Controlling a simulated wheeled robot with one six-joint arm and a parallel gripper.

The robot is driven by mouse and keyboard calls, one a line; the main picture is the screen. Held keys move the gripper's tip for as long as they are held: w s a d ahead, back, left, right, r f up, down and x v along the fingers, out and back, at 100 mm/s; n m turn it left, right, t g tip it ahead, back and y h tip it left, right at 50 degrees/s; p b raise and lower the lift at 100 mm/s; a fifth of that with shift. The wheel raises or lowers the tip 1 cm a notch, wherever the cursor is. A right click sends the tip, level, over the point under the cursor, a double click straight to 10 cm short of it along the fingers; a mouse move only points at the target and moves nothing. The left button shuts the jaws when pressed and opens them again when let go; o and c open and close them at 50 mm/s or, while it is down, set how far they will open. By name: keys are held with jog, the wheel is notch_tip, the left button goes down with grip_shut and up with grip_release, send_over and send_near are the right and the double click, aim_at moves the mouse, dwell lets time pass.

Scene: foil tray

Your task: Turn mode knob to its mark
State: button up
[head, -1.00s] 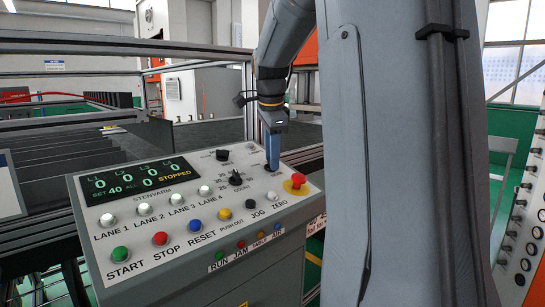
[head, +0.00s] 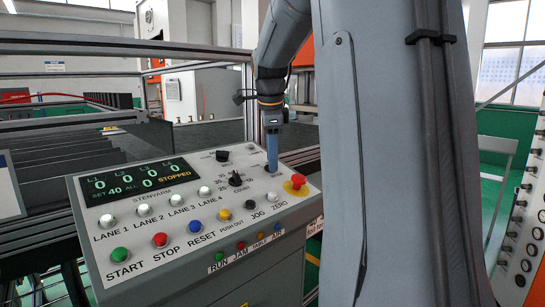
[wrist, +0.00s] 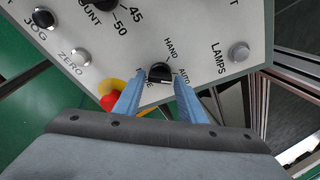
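The mode knob (wrist: 160,72) is a small black knob on the grey control panel (wrist: 205,45), with HAND and AUTO printed around it and a MODE label partly covered by a finger. A pale line shows on its lower edge; where its pointer stands is too small to tell. My gripper (wrist: 161,80) has its blue fingers on either side of the knob, with a small gap visible on each side, so it looks open. In the head view the fingertips of my gripper (head: 272,170) are down at the panel's right part and the knob is hidden behind them.
A red emergency button (head: 298,181) on a yellow base is close to the right of the fingers. The black count knob (head: 236,179) is to their left. A grey LAMPS button (wrist: 238,52) is beside the mode knob. Lane buttons and a display (head: 138,180) fill the panel's left.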

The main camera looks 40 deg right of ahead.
jog(key=shift+o, duration=0.9)
jog(key=b+v, duration=0.2)
jog(key=v, duration=0.5)
jog(key=shift+r+b, duration=0.3)
jog(key=shift+r, duration=0.1)
